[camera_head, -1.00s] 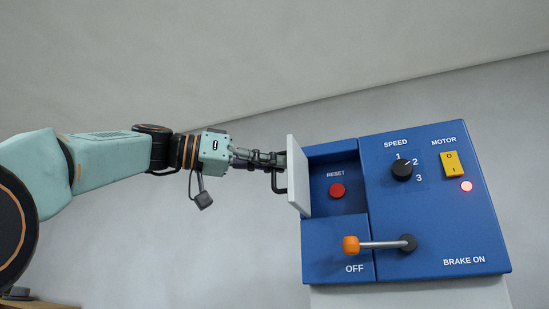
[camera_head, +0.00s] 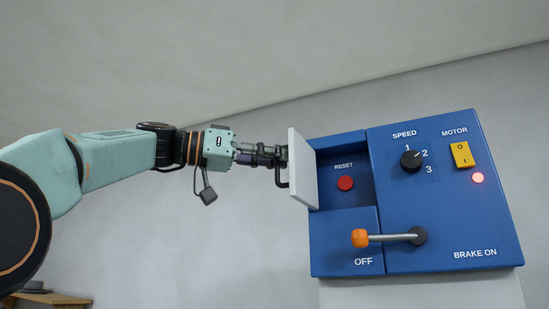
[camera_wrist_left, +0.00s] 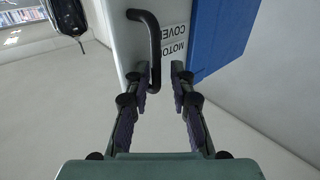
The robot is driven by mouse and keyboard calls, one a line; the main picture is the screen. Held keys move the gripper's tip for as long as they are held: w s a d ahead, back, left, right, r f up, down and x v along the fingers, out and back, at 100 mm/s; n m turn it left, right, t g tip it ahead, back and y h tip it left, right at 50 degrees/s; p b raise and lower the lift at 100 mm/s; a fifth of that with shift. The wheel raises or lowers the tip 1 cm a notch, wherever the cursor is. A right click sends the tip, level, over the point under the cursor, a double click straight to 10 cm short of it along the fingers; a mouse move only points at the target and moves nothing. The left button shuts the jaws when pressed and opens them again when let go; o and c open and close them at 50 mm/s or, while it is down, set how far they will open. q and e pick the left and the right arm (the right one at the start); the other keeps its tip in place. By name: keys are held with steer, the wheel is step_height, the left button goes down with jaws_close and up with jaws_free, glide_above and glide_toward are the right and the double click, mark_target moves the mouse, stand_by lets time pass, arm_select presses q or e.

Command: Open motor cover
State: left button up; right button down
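The motor cover (camera_head: 304,168) is a white panel on the left of the blue control box (camera_head: 393,262). It stands swung out from the box, with the recess and red RESET button (camera_head: 345,183) exposed. Its black handle (camera_head: 281,176) is on the outer face; it also shows in the left wrist view (camera_wrist_left: 154,40), beside the upside-down label "MOTOR COVER" (camera_wrist_left: 174,40). My left gripper (camera_head: 280,158) is at the handle. In the wrist view its fingers (camera_wrist_left: 163,70) are apart, with the handle's near end between them, close to the left finger. My right gripper is not in view.
A wooden surface (camera_head: 50,299) shows at lower left. The space left of the cover is clear below my arm.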

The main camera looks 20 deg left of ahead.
arm_select(q)
steer(key=shift+o, duration=0.4)
steer(key=shift+d+r, duration=0.1)
steer(key=shift+r, duration=0.05)
steer(key=shift+s, duration=0.1)
steer(key=shift+s+d, duration=0.1)
steer(key=v, duration=1.1)
steer(key=shift+a+f, duration=0.25)
steer(key=shift+a, duration=0.15)
steer(key=shift+s, duration=0.1)
